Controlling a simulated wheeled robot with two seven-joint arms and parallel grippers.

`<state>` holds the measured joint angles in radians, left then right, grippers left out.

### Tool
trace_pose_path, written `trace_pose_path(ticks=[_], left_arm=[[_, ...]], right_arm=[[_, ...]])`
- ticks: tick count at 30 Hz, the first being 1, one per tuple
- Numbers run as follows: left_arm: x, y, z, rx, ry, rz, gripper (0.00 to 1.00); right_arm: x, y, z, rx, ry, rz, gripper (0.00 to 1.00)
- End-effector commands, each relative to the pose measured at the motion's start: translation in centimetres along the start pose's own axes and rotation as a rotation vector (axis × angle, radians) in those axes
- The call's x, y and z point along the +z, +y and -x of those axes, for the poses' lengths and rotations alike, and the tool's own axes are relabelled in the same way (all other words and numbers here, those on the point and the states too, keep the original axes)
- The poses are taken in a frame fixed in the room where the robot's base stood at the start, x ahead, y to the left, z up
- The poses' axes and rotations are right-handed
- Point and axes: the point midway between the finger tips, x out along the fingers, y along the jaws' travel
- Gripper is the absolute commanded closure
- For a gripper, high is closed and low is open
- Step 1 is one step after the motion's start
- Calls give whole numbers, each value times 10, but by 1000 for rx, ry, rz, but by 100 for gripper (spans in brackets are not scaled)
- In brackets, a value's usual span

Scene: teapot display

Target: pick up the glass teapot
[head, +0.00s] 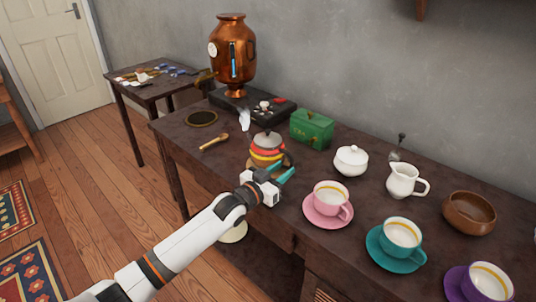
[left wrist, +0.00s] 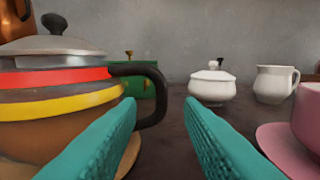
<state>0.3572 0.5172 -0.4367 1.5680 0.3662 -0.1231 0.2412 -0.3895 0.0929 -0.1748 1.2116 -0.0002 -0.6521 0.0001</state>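The teapot (head: 267,148) has a grey lid, red and yellow bands, brown contents and a black handle. It stands upright on a round tan board on the dark table. My left gripper (head: 281,172) is at its near right side, with teal fingers apart and nothing held. In the left wrist view the teapot (left wrist: 50,95) fills the left side. Its black handle (left wrist: 159,80) curves into the gap beyond the fingertips of the left gripper (left wrist: 160,102); contact is not visible. The left finger covers part of the teapot's lower body. My right gripper is not in view.
A green tea box (head: 312,130) stands behind the teapot. A white sugar bowl (head: 351,161) and white jug (head: 402,181) stand to the right. A pink cup (head: 331,194) on its saucer is close to my gripper's right. A wooden scoop (head: 214,142) lies left.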

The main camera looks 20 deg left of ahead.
Motion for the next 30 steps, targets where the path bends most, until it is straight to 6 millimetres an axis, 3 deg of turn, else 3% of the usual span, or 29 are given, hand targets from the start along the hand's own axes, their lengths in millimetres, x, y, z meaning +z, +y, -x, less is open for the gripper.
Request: trace_pose_path(ticks=[9, 18, 24, 30], left_arm=[[5, -2, -42, 0, -2, -1, 66], [5, -2, -46, 0, -1, 0, 66], [4, -2, -46, 0, -1, -1, 99], [4, -2, -46, 0, -1, -1, 100]], right_arm=[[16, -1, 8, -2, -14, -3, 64], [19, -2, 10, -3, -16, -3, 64], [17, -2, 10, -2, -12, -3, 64], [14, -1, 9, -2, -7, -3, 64]])
